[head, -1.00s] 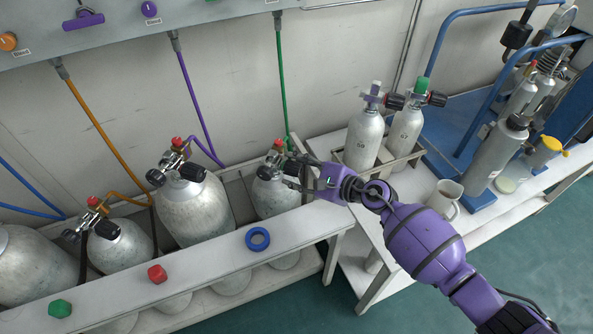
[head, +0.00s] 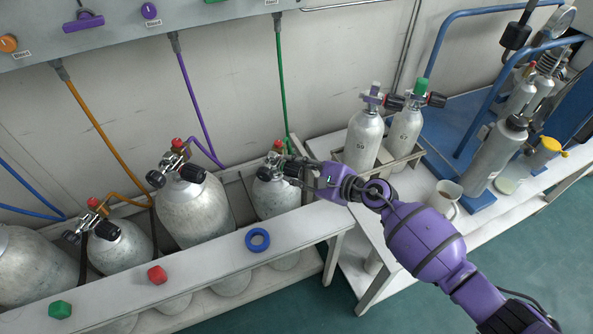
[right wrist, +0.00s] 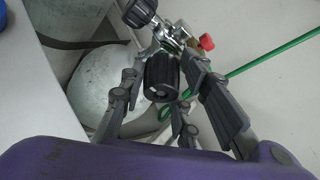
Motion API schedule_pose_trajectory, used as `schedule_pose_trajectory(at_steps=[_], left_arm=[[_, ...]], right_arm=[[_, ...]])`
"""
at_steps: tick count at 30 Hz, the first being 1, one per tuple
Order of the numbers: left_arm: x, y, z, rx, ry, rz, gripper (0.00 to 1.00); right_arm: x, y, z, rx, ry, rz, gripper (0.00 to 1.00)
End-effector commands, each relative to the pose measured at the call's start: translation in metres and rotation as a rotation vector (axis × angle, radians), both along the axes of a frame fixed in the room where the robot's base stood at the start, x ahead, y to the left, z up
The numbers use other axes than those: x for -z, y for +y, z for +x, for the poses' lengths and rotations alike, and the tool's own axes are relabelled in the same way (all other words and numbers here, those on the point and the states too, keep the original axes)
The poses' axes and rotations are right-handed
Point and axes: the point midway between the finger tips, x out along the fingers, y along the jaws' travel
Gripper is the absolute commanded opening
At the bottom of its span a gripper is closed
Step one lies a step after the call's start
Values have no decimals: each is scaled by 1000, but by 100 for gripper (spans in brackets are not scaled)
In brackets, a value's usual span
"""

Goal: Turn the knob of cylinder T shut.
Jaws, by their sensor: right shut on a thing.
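A silver cylinder (head: 275,197) with a green hose stands at the right end of the rack in the head view; I can read no letter on it, so I cannot tell if it is T. Its valve has a red cap (right wrist: 206,41) and black knobs. My right gripper (head: 296,172) reaches in from the right at this valve. In the right wrist view its fingers (right wrist: 166,88) are on both sides of a ribbed black knob (right wrist: 162,77), shut on it. A second black knob (right wrist: 139,12) sits beyond, untouched. My left gripper is not in view.
More cylinders (head: 195,210) stand to the left, behind a white rail (head: 200,258) bearing a blue ring (head: 257,239), a red cap (head: 157,274) and a green cap (head: 60,309). Two small cylinders (head: 364,141) and a jug (head: 445,197) stand on the bench at the right.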

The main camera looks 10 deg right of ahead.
Motion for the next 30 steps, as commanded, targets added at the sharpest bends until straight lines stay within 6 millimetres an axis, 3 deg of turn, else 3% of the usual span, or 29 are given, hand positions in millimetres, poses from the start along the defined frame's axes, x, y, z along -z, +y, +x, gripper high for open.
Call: schedule_pose_trajectory(at_steps=[14, 30], left_arm=[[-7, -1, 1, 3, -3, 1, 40], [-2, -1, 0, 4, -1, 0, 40]], right_arm=[[4, 1, -4, -8, 241, 110, 3], [4, 1, -3, -7, 511, 249, 3]])
